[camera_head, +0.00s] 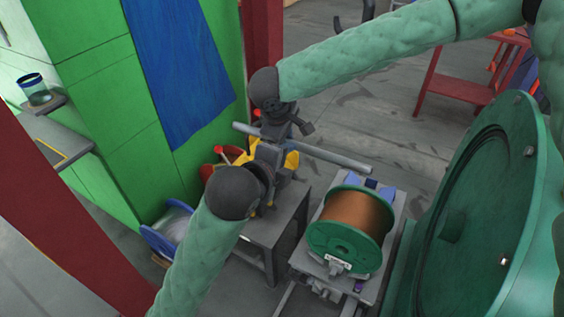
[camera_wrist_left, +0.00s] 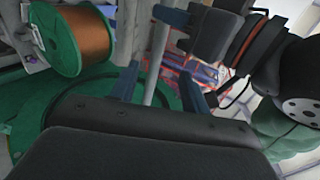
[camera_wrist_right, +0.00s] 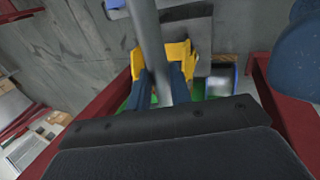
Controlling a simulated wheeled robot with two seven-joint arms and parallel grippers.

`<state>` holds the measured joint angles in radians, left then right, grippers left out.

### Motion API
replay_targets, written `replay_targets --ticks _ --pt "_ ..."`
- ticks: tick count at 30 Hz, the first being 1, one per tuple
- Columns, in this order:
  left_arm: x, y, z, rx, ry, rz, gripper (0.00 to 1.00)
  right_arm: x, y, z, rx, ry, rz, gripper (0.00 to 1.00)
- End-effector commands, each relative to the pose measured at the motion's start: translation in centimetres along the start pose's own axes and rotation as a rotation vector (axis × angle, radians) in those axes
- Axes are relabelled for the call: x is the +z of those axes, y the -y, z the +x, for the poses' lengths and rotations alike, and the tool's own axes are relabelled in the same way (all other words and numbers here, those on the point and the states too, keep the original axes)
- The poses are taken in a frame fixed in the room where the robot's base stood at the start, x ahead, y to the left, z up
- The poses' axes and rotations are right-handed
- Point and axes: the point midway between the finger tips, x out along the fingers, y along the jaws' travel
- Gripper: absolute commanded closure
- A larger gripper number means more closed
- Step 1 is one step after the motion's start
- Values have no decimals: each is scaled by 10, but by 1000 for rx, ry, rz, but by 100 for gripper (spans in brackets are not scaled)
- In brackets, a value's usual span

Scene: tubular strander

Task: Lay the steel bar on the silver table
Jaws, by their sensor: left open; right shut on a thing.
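The steel bar (camera_head: 340,159) is a long grey rod held aloft and slanting down to the right in the head view. My right gripper (camera_head: 276,132) is shut on it; in the right wrist view the bar (camera_wrist_right: 150,40) runs between the close-set fingers. My left gripper (camera_head: 268,160) is open near the bar; in the left wrist view the bar (camera_wrist_left: 156,62) passes between its spread fingers, apart from both. A grey metal table (camera_head: 262,232), which looks like the silver table, stands below the grippers; they hide much of its top.
A copper wire spool with green flanges (camera_head: 350,228) sits on a stand right of the table. The large green machine disc (camera_head: 480,215) is further right. A green wall panel (camera_head: 95,80) and red post (camera_head: 262,35) stand behind. Yellow parts (camera_wrist_right: 178,52) lie near the bar.

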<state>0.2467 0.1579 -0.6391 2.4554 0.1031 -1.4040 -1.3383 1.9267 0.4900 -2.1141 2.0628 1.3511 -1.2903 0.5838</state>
Motion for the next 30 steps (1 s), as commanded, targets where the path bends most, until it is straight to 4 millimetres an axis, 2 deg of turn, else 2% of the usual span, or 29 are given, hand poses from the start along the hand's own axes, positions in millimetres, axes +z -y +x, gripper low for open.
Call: replay_targets --ticks 12,18,24,30 --pt "0 0 66 2 -1 -4 54 0 0 -1 1 -1 0 100" --pt "0 0 91 2 0 -5 54 0 0 -1 1 -1 0 100" --pt "0 0 104 1 0 -2 54 0 0 -1 1 -1 0 100" --pt "0 0 105 1 0 -2 54 0 0 -1 1 -1 0 100"
